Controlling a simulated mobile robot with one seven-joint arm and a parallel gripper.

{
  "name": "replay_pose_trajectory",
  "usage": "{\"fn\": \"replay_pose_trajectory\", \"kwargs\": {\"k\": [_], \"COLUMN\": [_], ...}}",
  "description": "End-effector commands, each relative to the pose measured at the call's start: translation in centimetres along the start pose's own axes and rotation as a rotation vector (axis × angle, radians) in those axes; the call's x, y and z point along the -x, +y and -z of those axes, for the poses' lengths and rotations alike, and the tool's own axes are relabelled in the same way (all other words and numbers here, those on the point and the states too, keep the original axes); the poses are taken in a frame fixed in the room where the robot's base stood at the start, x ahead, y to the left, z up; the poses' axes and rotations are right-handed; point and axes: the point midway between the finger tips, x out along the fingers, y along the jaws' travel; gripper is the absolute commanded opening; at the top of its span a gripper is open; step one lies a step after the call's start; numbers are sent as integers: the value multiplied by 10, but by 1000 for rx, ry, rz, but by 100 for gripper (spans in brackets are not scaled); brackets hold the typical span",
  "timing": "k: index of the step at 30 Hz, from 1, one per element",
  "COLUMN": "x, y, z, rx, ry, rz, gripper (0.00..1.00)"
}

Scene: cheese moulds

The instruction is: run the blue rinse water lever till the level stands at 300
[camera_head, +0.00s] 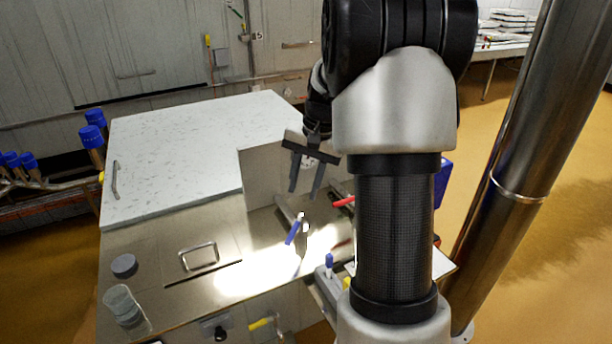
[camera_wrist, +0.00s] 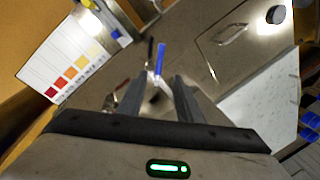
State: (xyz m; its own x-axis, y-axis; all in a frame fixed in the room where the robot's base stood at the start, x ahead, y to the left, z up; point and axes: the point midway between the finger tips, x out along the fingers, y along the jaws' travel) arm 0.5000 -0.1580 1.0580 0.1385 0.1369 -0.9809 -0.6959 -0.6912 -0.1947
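The blue lever (camera_head: 293,233) stands out from a small metal tap fitting on the steel counter. It also shows in the wrist view (camera_wrist: 161,60), just beyond my fingertips. A red lever (camera_head: 344,201) is to its right, partly behind my arm. My gripper (camera_head: 304,192) is above and behind the blue lever in the head view, fingers pointing down. The fingers are apart with nothing between them, and I see no contact with the lever. A clear measuring vessel (camera_head: 122,305) stands at the counter's front left. Its scale and level cannot be read.
A white speckled board (camera_head: 190,145) covers the back left. A steel lid with a handle (camera_head: 198,257) and a grey round piece (camera_head: 124,265) are on the counter. A colour chart (camera_wrist: 72,65) shows in the wrist view. A steel column (camera_head: 515,175) stands at right.

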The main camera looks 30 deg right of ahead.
Motion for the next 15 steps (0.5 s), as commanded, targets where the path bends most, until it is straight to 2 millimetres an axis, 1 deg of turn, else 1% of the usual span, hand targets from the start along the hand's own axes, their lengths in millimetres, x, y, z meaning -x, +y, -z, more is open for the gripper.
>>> {"fn": "replay_pose_trajectory", "kwargs": {"k": [1, 3, 6, 15], "x": [8, 15, 21, 22], "y": [0, 0, 0, 0], "z": [0, 0, 0, 0], "rx": [0, 0, -1, -1], "ry": [2, 1, 1, 0], "rz": [0, 0, 0, 0], "gripper": [32, 32, 32, 32]}}
